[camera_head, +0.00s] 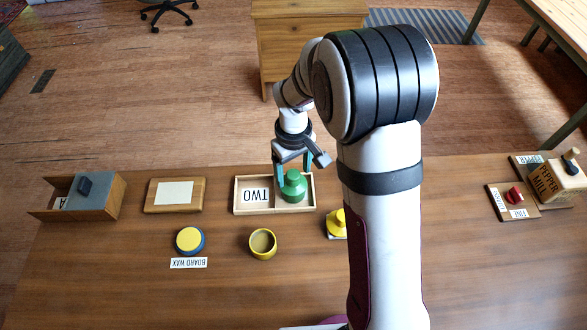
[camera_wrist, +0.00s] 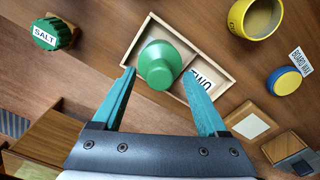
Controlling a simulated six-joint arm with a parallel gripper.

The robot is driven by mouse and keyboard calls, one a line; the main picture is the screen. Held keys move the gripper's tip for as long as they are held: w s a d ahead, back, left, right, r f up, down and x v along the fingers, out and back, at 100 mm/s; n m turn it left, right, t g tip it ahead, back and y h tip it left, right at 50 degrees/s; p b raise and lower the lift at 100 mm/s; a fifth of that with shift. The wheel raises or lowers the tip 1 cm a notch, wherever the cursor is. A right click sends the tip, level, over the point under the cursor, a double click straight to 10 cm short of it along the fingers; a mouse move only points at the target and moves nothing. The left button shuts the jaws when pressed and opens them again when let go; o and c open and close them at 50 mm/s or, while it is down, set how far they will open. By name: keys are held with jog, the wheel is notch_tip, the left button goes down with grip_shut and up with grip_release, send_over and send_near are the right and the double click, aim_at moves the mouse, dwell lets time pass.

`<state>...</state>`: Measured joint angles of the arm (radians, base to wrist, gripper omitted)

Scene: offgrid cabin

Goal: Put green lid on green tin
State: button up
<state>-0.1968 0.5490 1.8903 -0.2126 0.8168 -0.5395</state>
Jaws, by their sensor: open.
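I see no plainly recognisable open green tin. A green ridged item labelled SALT (camera_wrist: 50,33) stands apart in the wrist view; I cannot tell whether it is a tin.
The tray's other compartment has a TWO card (camera_head: 257,195). An open yellow tin (camera_head: 262,244), a blue-and-yellow BOARD WAX tin (camera_head: 190,240) and a yellow lid (camera_head: 337,222) stand nearer. A wooden board (camera_head: 150,196) lies left. My arm hides the table right of the tray.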

aim_at(295, 176)
jog(key=o, duration=0.4)
jog(key=shift+r, duration=3.5)
jog(key=shift+s+d+r, duration=0.15)
jog(key=shift+s+r, duration=0.05)
jog(key=shift+r, duration=0.05)
jog(key=s+d+r+m, duration=0.1)
jog(key=s+m, duration=0.3)
jog(key=s, duration=0.4)
jog(key=s+d+r+m+y, duration=0.1)
jog(key=s+r+m, duration=0.2)
jog(key=s, duration=0.5)
jog(key=s+d+r+m, duration=0.2)
jog(key=s+m, duration=0.2)
jog(key=s, duration=0.4)
jog(key=shift+s+r+m+y, duration=0.1)
jog(key=shift+s+m+y, duration=0.2)
jog(key=shift+y, duration=0.1)
